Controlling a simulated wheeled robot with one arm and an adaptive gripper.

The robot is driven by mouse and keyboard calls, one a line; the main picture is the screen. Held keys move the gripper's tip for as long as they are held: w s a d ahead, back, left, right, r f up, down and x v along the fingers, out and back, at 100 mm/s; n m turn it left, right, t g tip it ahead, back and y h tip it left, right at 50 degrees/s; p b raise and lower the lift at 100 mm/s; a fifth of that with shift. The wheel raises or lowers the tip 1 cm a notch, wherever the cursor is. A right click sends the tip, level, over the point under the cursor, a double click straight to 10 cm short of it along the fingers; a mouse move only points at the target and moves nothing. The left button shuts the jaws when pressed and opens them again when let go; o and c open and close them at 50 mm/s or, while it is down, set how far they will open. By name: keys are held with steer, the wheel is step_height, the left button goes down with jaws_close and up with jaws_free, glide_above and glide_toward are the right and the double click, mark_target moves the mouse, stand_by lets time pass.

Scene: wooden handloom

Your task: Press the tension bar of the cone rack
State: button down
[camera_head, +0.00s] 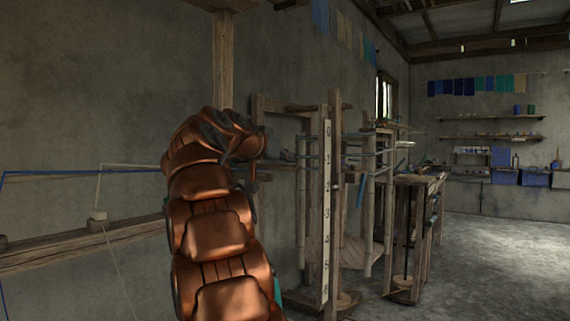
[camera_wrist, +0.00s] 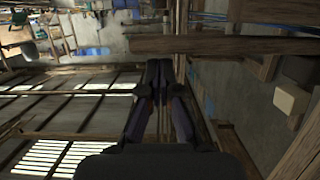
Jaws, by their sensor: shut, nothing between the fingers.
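A wooden rail (camera_head: 130,230) runs along the wall at the left in the head view, with a pale cone (camera_head: 97,215) on it and thin threads above; it looks like part of the cone rack. I cannot tell for certain which piece is the tension bar. My copper arm rises in front and hides part of this area. In the wrist view my gripper (camera_wrist: 160,66) is shut and empty, its dark fingertips close together. A wooden beam (camera_wrist: 225,45) crosses just beyond the tips in that view; I cannot tell whether they touch.
The wooden loom frame, with a numbered post (camera_head: 327,210), stands right of my arm. A wooden bench (camera_head: 420,180) is behind it. Shelves (camera_head: 490,137) and blue bins (camera_head: 537,178) line the far wall. Grey floor (camera_head: 490,270) is clear at the right.

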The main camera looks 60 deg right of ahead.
steer(key=shift+f+b, duration=0.8)
steer(key=shift+f, duration=0.45)
steer(key=a+r+p, duration=0.4)
steer(key=a+r, duration=0.4)
steer(key=a, duration=0.2)
steer(key=shift+m, duration=0.3)
steer(key=shift+r+p, duration=0.15)
steer(key=shift+p, duration=0.3)
